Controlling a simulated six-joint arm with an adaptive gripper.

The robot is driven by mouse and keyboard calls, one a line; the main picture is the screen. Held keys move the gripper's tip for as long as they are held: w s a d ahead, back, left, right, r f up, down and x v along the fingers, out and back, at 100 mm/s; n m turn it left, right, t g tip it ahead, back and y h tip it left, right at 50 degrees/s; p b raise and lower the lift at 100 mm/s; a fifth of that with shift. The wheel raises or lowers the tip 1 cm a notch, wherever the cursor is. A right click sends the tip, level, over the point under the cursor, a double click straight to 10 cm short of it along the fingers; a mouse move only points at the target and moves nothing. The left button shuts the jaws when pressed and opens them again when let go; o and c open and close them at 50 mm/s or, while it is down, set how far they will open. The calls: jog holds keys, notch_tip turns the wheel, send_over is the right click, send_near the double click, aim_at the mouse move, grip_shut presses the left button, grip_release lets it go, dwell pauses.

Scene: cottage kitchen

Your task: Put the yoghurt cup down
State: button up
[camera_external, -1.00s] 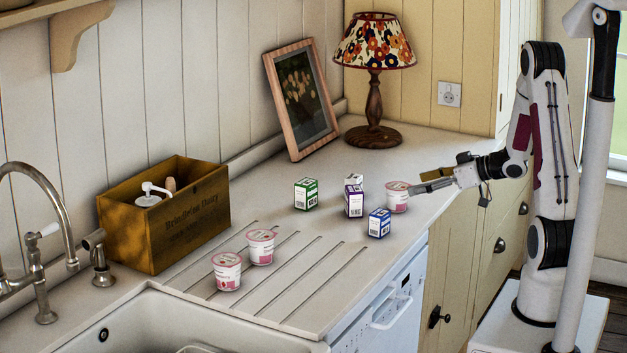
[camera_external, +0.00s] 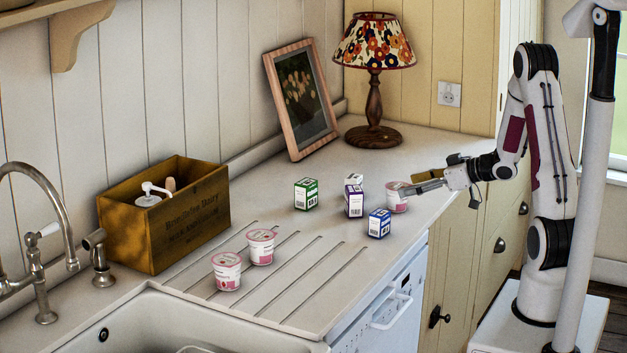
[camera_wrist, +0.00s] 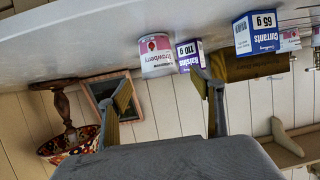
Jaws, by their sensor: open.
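The pink-and-white strawberry yoghurt cup (camera_external: 397,203) stands upright on the worktop, at the right of the small boxes. In the wrist view the yoghurt cup (camera_wrist: 157,58) appears between and just beyond my fingertips. My gripper (camera_external: 418,187) reaches in from the right, close to the cup and partly in front of it. In the wrist view the fingers of my gripper (camera_wrist: 164,85) are spread apart with nothing between them. Whether a finger touches the cup is hard to tell.
A purple box (camera_external: 354,202), a blue box (camera_external: 379,225) and a green box (camera_external: 306,195) stand left of the cup. Two more yoghurt cups (camera_external: 227,273) stand on the drainer. A lamp (camera_external: 374,100) and picture frame (camera_external: 302,100) stand behind. Bare worktop lies around the boxes.

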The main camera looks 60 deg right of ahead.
aim_at(400, 186)
jog(key=shift+x, duration=2.5)
jog(key=shift+r, duration=0.15)
jog(key=c, duration=1.4)
jog(key=shift+c, duration=0.2)
jog(key=shift+w+r, duration=0.1)
jog(key=shift+r, duration=4.95)
